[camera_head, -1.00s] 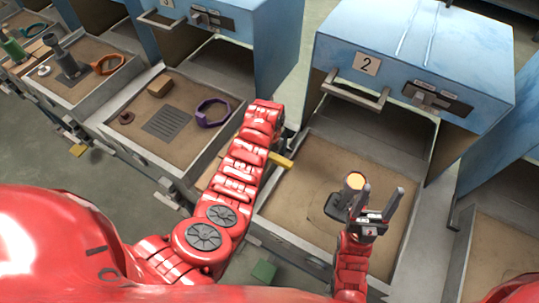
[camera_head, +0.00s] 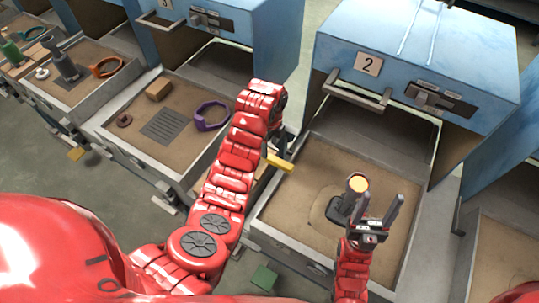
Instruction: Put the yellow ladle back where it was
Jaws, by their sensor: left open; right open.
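A small gap shows between the finger and the yellow top; contact lower down cannot be told.
A blue box (camera_head: 420,50) stands behind the tray. A yellow bar (camera_head: 280,162) sticks out beside my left forearm. The neighbouring tray holds a purple ring (camera_head: 210,116), a tan block (camera_head: 158,89) and a grey grate (camera_head: 164,125). Ladle's tray has clear room around it.

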